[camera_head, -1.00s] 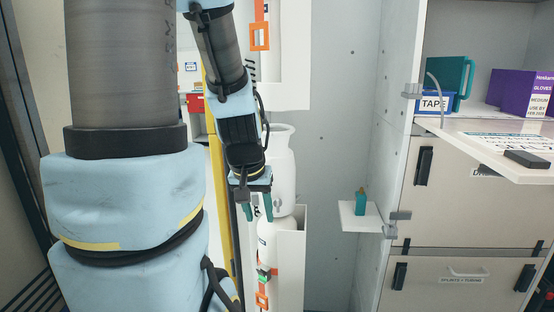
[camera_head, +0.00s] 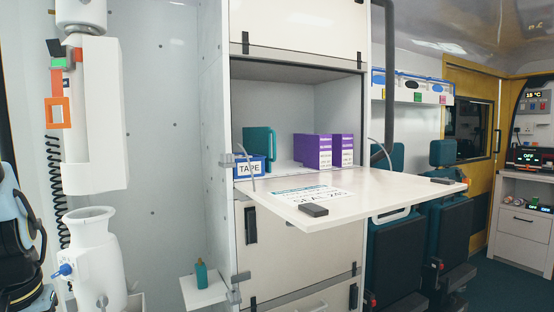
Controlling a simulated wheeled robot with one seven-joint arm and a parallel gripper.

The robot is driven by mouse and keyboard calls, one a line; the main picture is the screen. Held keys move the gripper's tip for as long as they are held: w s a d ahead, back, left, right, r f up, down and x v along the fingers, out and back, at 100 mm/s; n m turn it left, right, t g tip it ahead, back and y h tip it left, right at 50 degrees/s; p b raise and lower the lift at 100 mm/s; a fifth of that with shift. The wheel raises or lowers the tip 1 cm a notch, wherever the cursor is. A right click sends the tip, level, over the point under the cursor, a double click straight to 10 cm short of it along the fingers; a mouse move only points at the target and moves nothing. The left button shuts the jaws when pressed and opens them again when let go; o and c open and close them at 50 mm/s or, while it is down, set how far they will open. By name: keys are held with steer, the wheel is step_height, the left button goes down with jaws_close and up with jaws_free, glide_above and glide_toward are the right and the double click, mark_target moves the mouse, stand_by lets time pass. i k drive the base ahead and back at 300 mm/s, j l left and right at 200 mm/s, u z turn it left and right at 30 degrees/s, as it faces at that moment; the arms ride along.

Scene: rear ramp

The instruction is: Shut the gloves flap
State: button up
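The gloves flap (camera_head: 390,199) is a white panel folded down flat from the open compartment, sticking out level toward me. Inside the compartment stand purple glove boxes (camera_head: 312,151), a teal holder (camera_head: 259,143) and a blue box marked TAPE (camera_head: 249,168). A thin curved stay shows at each side of the flap.
A small white shelf (camera_head: 204,291) with a teal bottle (camera_head: 201,272) juts out below left of the flap. A white canister (camera_head: 92,255) stands at left. Dark folding seats (camera_head: 395,255) are behind the flap at right. Closed panels lie above and below the compartment.

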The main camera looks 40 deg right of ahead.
mark_target(314, 202)
steer(key=i+j+z, duration=0.1)
steer(key=z, duration=0.25)
steer(key=j+z, duration=0.35)
steer(key=i, duration=0.05)
